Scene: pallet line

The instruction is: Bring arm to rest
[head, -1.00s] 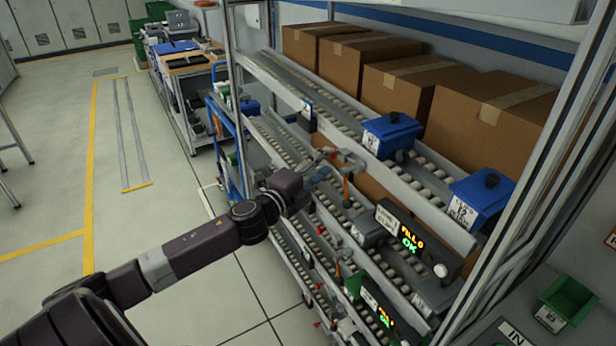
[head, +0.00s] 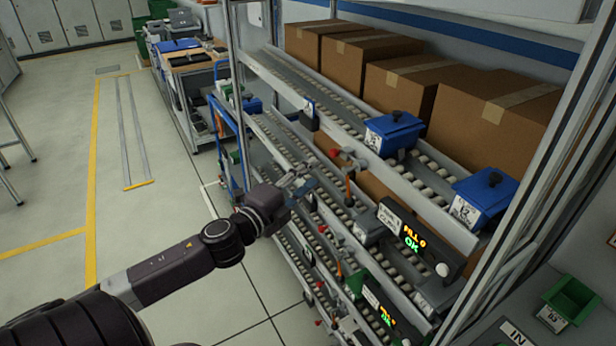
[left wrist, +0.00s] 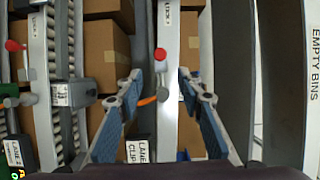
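My left arm comes in from the lower left in the head view. Its gripper (head: 301,184) is in front of the middle rails of the roller rack (head: 440,222). The left wrist view shows the left gripper's two blue-padded fingers (left wrist: 165,100) spread wide apart with nothing held between them. A red-knobbed lever (left wrist: 160,56) and an orange piece show beyond and between the fingers, apart from them as far as I can tell. My right gripper is in neither view.
Blue bins (head: 393,133) and several brown cartons (head: 515,115) stand on the rack. A lit "FILL 0 OK" display (head: 413,237) is at its front. A green bin (head: 569,298) is at lower right.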

